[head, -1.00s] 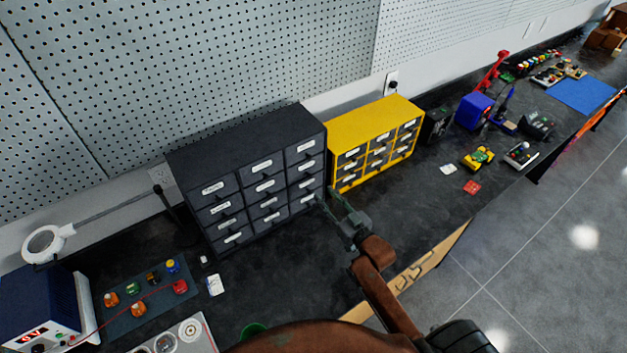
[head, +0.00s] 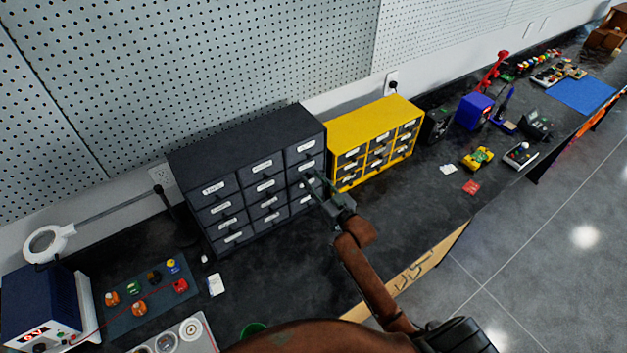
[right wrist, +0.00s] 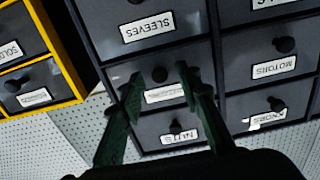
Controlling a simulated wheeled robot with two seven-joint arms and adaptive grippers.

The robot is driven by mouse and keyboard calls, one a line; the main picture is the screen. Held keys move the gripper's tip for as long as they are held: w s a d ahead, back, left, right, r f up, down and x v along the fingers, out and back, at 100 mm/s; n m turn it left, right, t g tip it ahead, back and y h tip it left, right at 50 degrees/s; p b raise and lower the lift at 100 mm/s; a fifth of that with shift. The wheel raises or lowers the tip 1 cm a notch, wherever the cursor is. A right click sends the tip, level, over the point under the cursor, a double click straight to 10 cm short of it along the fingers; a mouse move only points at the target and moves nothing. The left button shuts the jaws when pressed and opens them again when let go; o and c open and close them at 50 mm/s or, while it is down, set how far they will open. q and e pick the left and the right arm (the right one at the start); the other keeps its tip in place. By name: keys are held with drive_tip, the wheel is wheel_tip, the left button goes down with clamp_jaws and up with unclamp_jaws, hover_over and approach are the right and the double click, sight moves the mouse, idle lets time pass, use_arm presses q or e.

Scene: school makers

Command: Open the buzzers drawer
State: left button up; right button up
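The dark drawer cabinet (head: 235,148) stands on the bench against the pegboard wall. My right gripper (head: 316,186) is at the front of its right-hand column. In the right wrist view, which is upside down, the open fingers of the right gripper (right wrist: 159,76) lie on either side of a round black knob (right wrist: 160,74). The label (right wrist: 166,93) of that drawer is too blurred to read, so I cannot tell whether it is the buzzers drawer. The neighbouring drawers read SLEEVES (right wrist: 148,27) and NUTS (right wrist: 180,137). The drawers look shut. My left gripper is not in view.
A yellow drawer cabinet (head: 362,127) stands close to the right of the dark one. The bench in front of the cabinets is mostly clear.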

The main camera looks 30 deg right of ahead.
clamp_jaws()
idle(0.5)
